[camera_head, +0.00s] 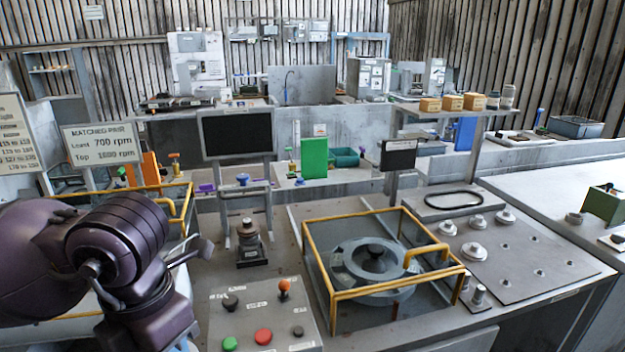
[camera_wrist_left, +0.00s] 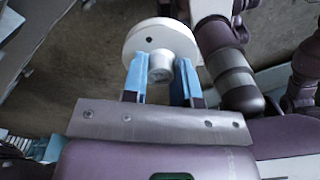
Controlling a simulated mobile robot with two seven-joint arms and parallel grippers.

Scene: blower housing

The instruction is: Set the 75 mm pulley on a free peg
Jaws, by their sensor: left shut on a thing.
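In the left wrist view my left gripper (camera_wrist_left: 161,80) is shut on the hub of a pale round pulley (camera_wrist_left: 160,38), whose disc lies beyond the blue fingertips. No size mark is readable on it. In the head view my purple left arm fills the lower left, and its fingers and the pulley are not visible. The peg plate (camera_head: 520,285) lies at the right on the bench. Several pale pulleys (camera_head: 473,251) sit along its left and back edges. Several short pegs (camera_head: 539,272) stand bare on its middle and right. My right gripper is not in view.
A yellow-framed guard (camera_head: 335,295) around the blower housing (camera_head: 350,270) stands left of the peg plate. A control box (camera_head: 265,320) with buttons is in front. A belt tray (camera_head: 420,206) and a small dark display (camera_head: 398,155) stand behind the plate. A green block (camera_head: 605,205) is far right.

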